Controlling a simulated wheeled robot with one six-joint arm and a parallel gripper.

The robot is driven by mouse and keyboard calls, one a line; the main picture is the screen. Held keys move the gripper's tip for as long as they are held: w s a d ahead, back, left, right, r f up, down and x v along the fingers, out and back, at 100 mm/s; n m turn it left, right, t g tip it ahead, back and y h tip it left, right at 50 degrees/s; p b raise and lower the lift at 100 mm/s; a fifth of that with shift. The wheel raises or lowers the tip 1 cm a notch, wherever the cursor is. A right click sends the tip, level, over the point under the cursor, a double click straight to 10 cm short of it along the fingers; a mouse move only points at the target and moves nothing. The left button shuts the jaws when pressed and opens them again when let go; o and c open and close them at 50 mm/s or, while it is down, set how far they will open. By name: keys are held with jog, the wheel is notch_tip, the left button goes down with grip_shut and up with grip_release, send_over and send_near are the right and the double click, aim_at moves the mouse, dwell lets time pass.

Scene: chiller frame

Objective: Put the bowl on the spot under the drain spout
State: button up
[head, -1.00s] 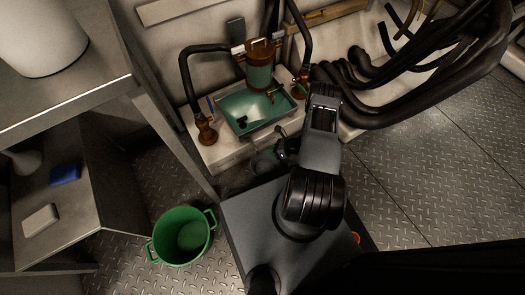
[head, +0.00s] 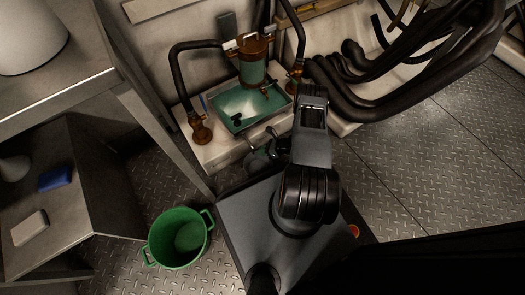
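A small grey-green bowl (head: 258,163) shows only in part, low in front of the chiller frame's white base and behind my own body. My gripper (head: 270,150) is right at the bowl, at its upper right side in the picture. The fingers are small and dark, so I cannot tell whether they are open or shut, or whether they touch the bowl. The teal drain tray (head: 235,122) sits on the base above them, under a copper-and-green cylinder (head: 252,68). The drain spout and the spot under it cannot be made out clearly.
A green two-handled bucket (head: 178,240) stands on the floor at lower left. A grey bench (head: 75,225) with a blue block (head: 55,178) and a pale block (head: 30,227) is at the left. Thick black hoses (head: 400,105) crowd the upper right. The plate floor at right is clear.

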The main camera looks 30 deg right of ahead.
jog(key=o, duration=0.5)
jog(key=shift+c, duration=0.2)
